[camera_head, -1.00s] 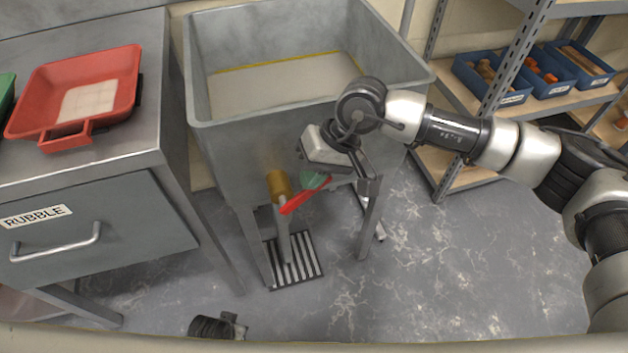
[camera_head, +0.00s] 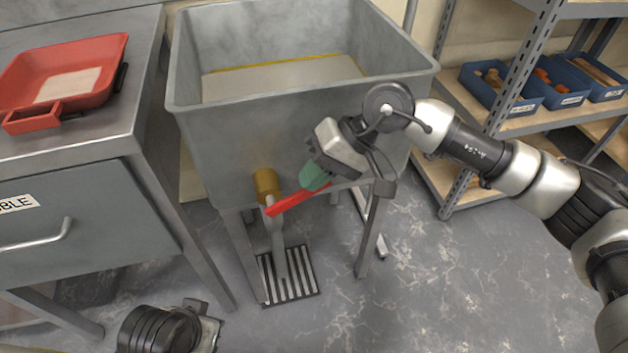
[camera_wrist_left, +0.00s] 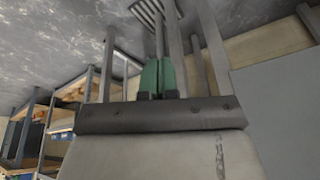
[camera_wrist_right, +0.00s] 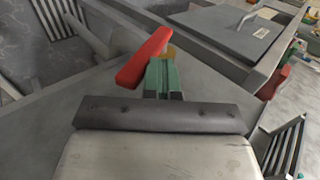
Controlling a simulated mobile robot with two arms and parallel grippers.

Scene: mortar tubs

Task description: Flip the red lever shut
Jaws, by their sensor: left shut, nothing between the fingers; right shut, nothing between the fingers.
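The red lever (camera_head: 290,200) is on the brass valve (camera_head: 266,184) at the front of the grey tub (camera_head: 235,140). It slants across the pipe below the valve. My right gripper (camera_head: 313,178) is shut and empty, with its green fingertips right beside the lever. In the right wrist view the lever (camera_wrist_right: 145,57) lies just left of the shut fingers (camera_wrist_right: 162,76), with brass behind; I cannot tell whether they touch. My left wrist shows low at the left in the head view. Its shut, empty fingers (camera_wrist_left: 158,78) show in the left wrist view.
A floor drain grate (camera_head: 288,275) lies under the valve pipe. A grey cabinet (camera_head: 95,205) with a red tray (camera_head: 75,100) stands left. A shelf rack (camera_head: 540,120) with blue bins (camera_head: 500,88) stands right. The tub's legs flank the pipe. The floor at front right is clear.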

